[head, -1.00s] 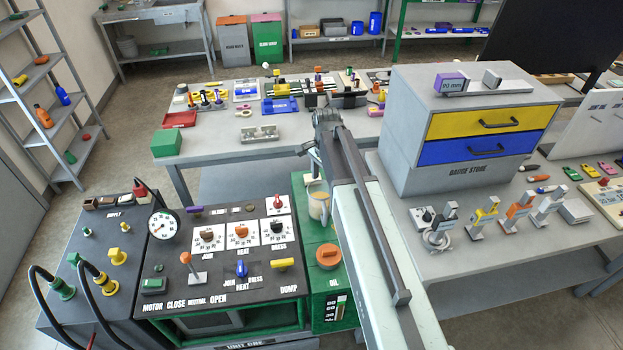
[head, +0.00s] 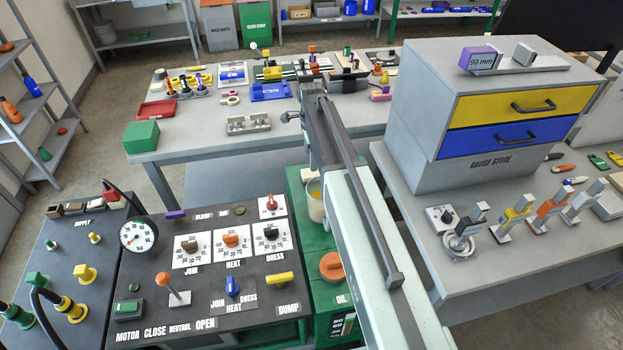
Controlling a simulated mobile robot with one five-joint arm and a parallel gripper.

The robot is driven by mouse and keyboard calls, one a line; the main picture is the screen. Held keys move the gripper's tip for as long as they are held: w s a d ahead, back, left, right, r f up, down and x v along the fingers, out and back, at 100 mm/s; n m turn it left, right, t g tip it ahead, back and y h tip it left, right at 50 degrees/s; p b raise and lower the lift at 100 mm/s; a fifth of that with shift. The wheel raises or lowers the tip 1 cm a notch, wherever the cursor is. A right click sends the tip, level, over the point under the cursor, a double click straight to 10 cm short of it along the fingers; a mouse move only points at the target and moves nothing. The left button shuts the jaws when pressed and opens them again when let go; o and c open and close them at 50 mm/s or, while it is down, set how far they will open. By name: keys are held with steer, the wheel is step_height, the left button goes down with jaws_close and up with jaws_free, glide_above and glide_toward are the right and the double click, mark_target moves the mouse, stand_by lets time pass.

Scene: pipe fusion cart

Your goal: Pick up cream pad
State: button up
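I cannot pick out a cream pad with certainty.
The grey gauge cabinet (head: 420,105) stands close to the right of my arm. The control console (head: 200,265) and a cream jug (head: 316,203) are at the near left. A green box (head: 141,136) and a grey slotted block (head: 248,124) lie on the far bench's front part.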

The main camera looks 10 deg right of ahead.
steer(key=shift+w+f, duration=0.15)
steer(key=shift+f, duration=0.25)
steer(key=f+b, duration=0.8)
steer(key=shift+s, duration=0.2)
steer(key=shift+r, duration=0.2)
steer(key=c, duration=1.4)
step_height(320, 180, up, 10)
steer(key=p, duration=1)
steer(key=shift+c, duration=0.2)
